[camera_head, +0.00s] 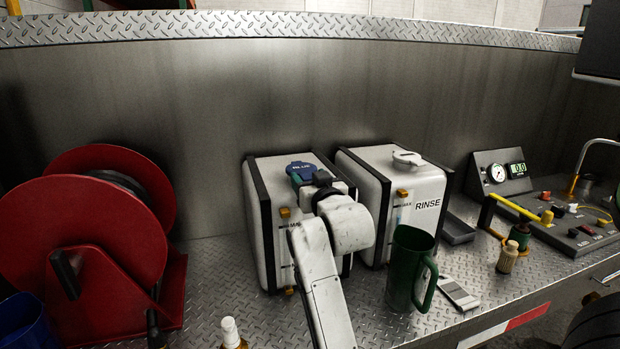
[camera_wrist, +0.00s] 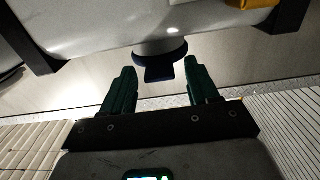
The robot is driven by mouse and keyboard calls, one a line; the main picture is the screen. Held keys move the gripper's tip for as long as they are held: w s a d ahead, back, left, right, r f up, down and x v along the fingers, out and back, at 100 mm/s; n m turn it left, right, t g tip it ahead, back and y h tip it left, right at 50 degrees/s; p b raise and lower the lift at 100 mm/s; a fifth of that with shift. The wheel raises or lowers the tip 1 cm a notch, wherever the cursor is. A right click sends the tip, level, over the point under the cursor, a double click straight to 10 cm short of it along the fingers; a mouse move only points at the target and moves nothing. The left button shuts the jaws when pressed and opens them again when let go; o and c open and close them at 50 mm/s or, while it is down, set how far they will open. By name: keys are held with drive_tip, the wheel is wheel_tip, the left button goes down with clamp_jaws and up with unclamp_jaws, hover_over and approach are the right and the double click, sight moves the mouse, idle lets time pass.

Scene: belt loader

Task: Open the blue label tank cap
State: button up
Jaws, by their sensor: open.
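The blue-label tank (camera_head: 262,215) is a white box with black edge straps, standing left of the rinse tank. Its blue cap (camera_head: 300,165) is on top and looks closed; my arm partly covers the tank's front. In the wrist view, the tank (camera_wrist: 100,30) appears upside down with the dark blue cap (camera_wrist: 165,50) below it. My gripper (camera_wrist: 160,70) is open, its green fingers on either side of the cap's protruding tab. The fingertips are close to the cap, with visible gaps on both sides. In the head view, my gripper (camera_head: 300,181) is just in front of the cap.
The white rinse tank (camera_head: 425,187) stands close on the right. A green mug (camera_head: 405,265) and a phone (camera_head: 457,293) are in front of it. A red hose reel (camera_head: 95,230) fills the left. A control panel (camera_head: 575,222) is at right. A metal wall (camera_head: 240,110) stands behind.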

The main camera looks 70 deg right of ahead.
clamp_jaws()
idle(0.6)
